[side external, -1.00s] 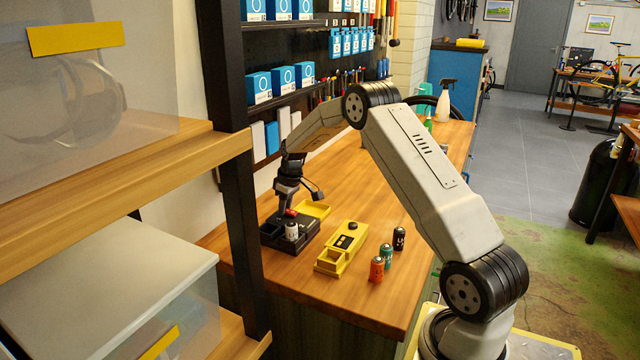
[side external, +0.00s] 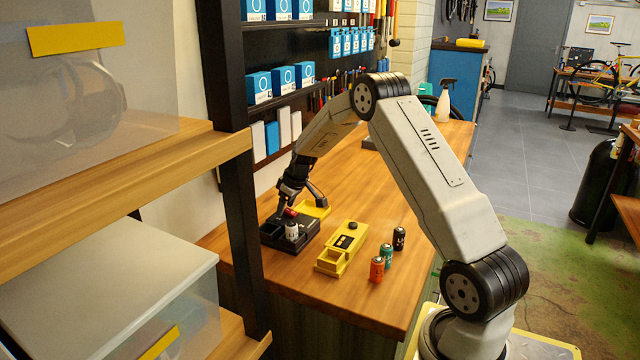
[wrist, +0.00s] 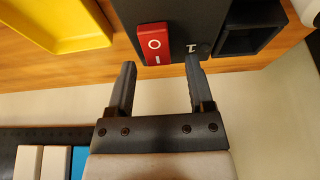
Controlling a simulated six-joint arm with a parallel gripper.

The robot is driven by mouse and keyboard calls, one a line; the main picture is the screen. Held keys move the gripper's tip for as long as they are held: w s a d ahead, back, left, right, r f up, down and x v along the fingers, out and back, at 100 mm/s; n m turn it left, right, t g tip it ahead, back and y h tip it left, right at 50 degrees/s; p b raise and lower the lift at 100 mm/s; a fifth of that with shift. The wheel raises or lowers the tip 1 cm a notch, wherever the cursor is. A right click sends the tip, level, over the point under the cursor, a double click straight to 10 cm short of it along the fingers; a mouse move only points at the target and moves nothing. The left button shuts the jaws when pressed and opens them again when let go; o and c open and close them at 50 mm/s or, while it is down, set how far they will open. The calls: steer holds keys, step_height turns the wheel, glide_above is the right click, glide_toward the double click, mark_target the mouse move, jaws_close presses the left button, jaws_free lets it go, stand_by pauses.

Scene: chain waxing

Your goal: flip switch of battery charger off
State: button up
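The battery charger (side external: 275,239) is a black box on the wooden bench, with a white battery (side external: 292,231) standing in it. Its red rocker switch (wrist: 154,44), marked with a circle and a bar, shows at the top of the wrist view. The switch also shows small in the side view (side external: 290,212). My gripper (wrist: 160,72) is open and empty. Its two dark fingers point at the charger's switch face, with the switch just beyond the left fingertip. Whether a fingertip touches the charger I cannot tell.
A yellow tray (side external: 316,209) adjoins the charger. A yellow device (side external: 341,250) lies to the right, with orange (side external: 377,269), teal (side external: 386,256) and black (side external: 399,239) batteries standing beside it. The wall and shelving are close behind the charger.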

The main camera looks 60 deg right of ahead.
mark_target(295, 214)
steer(key=shift+r, duration=0.1)
steer(key=shift+v, duration=3.8)
steer(key=s+a+g, duration=0.1)
steer(key=s+a, duration=0.2)
steer(key=a, duration=0.6)
steer(key=s+a, duration=0.3)
steer(key=a, duration=0.6)
steer(key=s+a+f, duration=0.3)
steer(key=s+a, duration=0.8)
steer(key=s, duration=0.3)
steer(key=shift+g, duration=0.3)
